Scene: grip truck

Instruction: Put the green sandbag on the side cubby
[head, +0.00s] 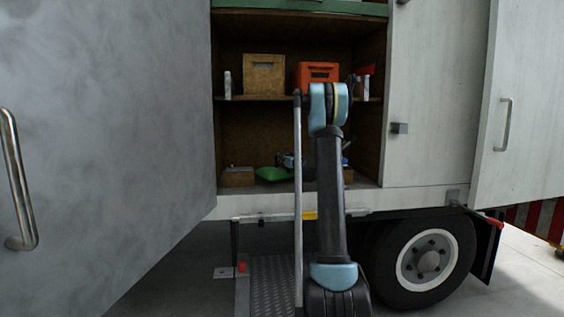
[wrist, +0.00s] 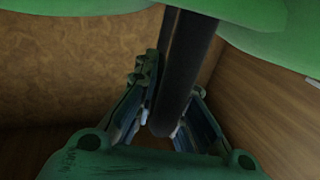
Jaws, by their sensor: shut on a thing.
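The green sandbag (head: 273,173) shows in the head view in the lower compartment of the truck's side cubby (head: 248,127), just left of my arm. In the wrist view, green sandbag fabric (wrist: 290,50) fills the top edge, and a dark strap (wrist: 188,45) runs down from it. My gripper (wrist: 172,100) is shut on this strap, with one finger on each side. In the head view, my arm hides most of the gripper and part of the compartment.
The shelf above holds a tan crate (head: 264,77) and an orange crate (head: 318,70). A brown box (head: 238,177) sits left of the sandbag. A grey door (head: 110,120) stands open on the left. A thin upright pole (head: 297,200) stands in front of the opening.

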